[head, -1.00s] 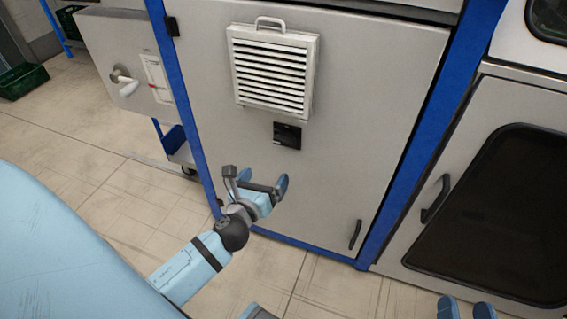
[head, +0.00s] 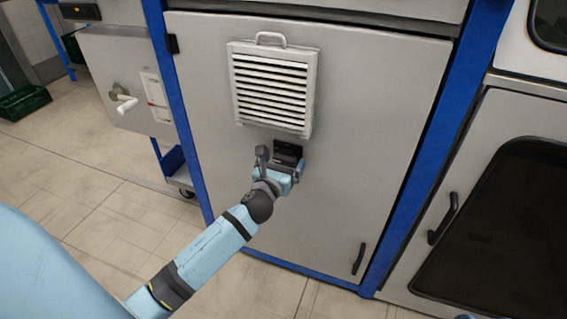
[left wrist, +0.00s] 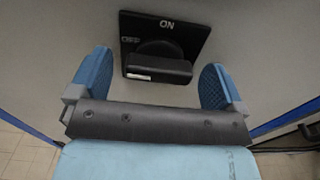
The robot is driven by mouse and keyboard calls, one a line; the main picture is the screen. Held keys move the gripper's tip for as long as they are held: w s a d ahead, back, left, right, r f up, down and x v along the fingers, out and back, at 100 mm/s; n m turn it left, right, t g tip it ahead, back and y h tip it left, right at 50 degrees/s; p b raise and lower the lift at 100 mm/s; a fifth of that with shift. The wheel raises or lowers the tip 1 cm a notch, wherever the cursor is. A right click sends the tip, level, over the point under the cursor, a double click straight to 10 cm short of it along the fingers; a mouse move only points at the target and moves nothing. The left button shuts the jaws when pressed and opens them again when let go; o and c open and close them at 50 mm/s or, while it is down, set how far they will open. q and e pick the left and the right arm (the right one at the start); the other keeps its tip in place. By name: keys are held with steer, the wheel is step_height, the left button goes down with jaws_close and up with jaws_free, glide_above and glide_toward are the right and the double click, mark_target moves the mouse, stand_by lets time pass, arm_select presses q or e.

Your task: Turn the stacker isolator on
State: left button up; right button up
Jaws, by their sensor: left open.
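The stacker isolator is a black rotary switch (left wrist: 165,47) on the grey cabinet door, marked ON at the top and OFF at the left. Its black handle bar (left wrist: 158,71) lies sideways in the left wrist view, with a small white label at its left end, on the OFF side. In the head view the switch (head: 288,150) is below the white louvred vent, partly hidden by my gripper. My left gripper (left wrist: 157,85) is open, its blue fingers on either side of the handle and apart from it. It also shows in the head view (head: 290,170). My right gripper is not identifiable.
The white vent (head: 272,88) stands out from the door above the switch. Blue frame posts (head: 420,150) border the cabinet door (head: 350,150). A green crate (head: 25,102) is on the floor.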

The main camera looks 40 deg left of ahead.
arm_select(q)
steer(key=shift+w+a, duration=0.1)
steer(key=shift+w, duration=0.25)
steer(key=c, duration=0.9)
